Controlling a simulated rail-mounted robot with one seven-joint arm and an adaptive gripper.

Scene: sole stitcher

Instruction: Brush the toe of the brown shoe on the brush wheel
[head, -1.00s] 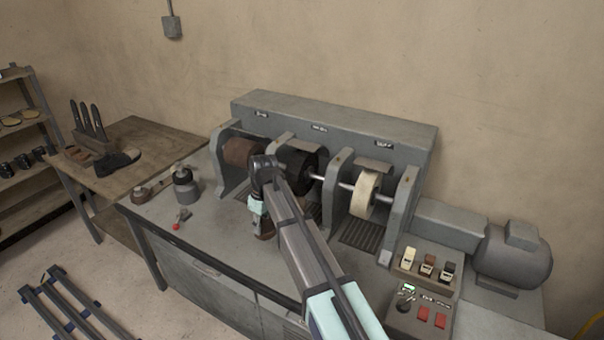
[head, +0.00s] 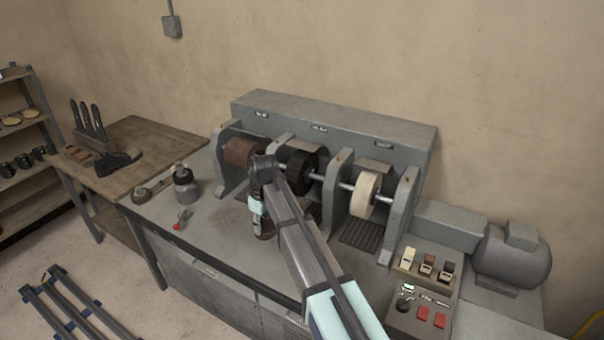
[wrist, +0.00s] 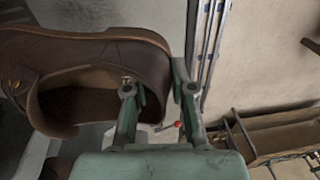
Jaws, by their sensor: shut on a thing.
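The brown shoe (wrist: 95,50) fills the left of the wrist view, with its opening facing the camera and laces at the left edge. My gripper (wrist: 160,92) is shut on the shoe's wall at the heel end. The toe lies outside the wrist view. In the head view, my gripper (head: 257,212) hangs over the bench in front of the machine, and only a little of the shoe (head: 265,236) shows below it. The black wheel (head: 302,178), which looks like the brush wheel, is behind my arm and partly hidden. Contact between shoe and wheel cannot be seen.
A brown wheel (head: 240,152) stands left of the black one and a pale wheel (head: 366,192) right, between grey upright brackets. A jar (head: 185,188) and a red-tipped tool (head: 181,222) lie left on the bench. A control box (head: 420,312) stands at front right.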

